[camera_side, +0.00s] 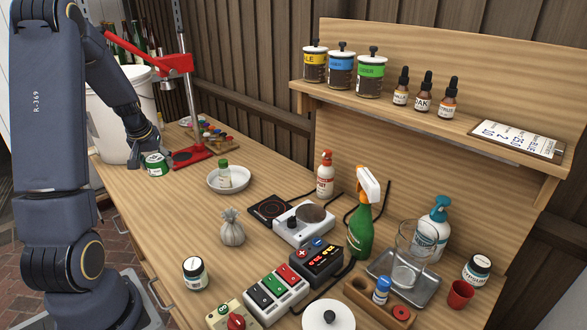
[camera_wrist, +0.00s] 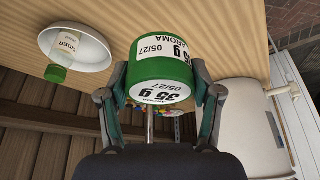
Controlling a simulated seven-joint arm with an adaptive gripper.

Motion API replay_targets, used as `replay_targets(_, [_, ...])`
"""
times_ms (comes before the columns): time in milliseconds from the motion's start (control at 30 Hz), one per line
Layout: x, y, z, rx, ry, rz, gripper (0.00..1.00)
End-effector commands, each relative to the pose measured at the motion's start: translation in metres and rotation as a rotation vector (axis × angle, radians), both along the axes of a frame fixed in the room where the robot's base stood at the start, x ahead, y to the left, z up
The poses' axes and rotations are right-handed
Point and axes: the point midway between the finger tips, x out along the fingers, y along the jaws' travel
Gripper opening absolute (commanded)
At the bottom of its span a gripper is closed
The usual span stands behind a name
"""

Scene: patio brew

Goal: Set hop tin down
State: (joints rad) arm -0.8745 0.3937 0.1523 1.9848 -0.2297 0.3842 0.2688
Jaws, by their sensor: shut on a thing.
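The hop tin (camera_side: 154,165) is a short green cylinder with a white label, at the far left part of the bench, beside the foot of the red bottle capper. My gripper (camera_side: 151,150) is shut on it, with the arm reaching down from above. In the wrist view the tin (camera_wrist: 163,72) sits between the two fingers of my gripper (camera_wrist: 160,85), one on each side. Its label reads "AROMA", "35 g" and "05/27". I cannot tell whether its underside touches the wooden bench (camera_side: 190,215) or hangs slightly above it.
A white bucket (camera_side: 105,110) stands behind the tin, and the red capper (camera_side: 193,155) stands right of it. A white bowl (camera_side: 228,186) holding a small bottle is further right. Bench between is clear.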

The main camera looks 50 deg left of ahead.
Motion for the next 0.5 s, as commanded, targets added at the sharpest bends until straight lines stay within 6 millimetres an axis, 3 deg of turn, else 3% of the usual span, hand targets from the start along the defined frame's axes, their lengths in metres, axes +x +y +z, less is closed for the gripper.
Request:
replay_targets(233, [-0.007,-0.008,-0.001,0.002,0.003,0.209,0.30])
replay_targets(367, [-0.033,-0.009,-0.013,0.002,0.008,0.466,0.30])
replay_targets(500, [-0.052,-0.026,-0.032,0.005,0.010,0.755,0.30])
